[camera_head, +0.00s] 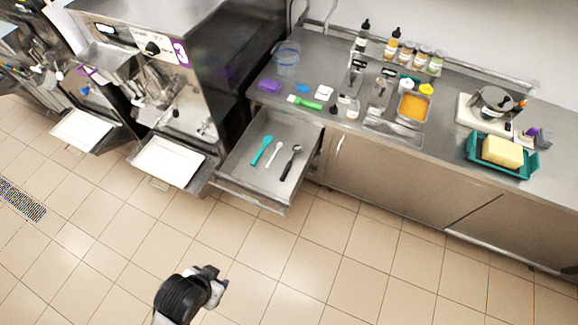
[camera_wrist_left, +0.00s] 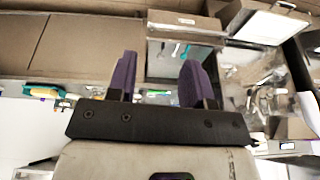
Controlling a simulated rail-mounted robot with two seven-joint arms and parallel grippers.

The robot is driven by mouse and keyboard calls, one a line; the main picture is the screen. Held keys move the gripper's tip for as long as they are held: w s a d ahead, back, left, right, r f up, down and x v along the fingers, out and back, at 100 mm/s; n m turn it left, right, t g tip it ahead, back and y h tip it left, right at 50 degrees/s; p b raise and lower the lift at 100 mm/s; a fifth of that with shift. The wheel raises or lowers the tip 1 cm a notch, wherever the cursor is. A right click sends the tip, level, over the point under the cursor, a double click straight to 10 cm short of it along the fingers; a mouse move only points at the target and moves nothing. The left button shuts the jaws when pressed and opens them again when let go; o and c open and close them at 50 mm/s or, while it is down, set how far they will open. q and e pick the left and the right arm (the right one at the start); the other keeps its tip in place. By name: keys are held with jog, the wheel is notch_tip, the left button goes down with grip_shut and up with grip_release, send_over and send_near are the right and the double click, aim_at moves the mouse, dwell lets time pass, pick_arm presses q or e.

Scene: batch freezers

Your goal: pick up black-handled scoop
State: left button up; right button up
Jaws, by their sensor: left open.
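The black-handled scoop (camera_head: 291,163) lies in the open drawer (camera_head: 232,184), to the right of a small white utensil (camera_head: 274,152) and a teal spatula (camera_head: 262,150). My left gripper (camera_head: 220,277) is over the floor, in front of the drawer and well apart from it. In the left wrist view its two purple-padded fingers (camera_wrist_left: 158,77) are spread with nothing between them. That view is upside down and shows the drawer (camera_wrist_left: 188,29) beyond the fingers, with the utensils small inside. My right gripper is in neither view.
A steel counter (camera_head: 335,74) with bottles, an orange-filled tray (camera_head: 411,108) and a teal tub with a yellow block (camera_head: 502,152) runs along the wall. Batch freezers with white trays (camera_head: 168,162) stand left of the drawer. The tiled floor before the drawer is clear.

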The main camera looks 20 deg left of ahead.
pick_arm(q)
jog(key=shift+o, duration=0.8)
jog(key=shift+d, duration=0.2)
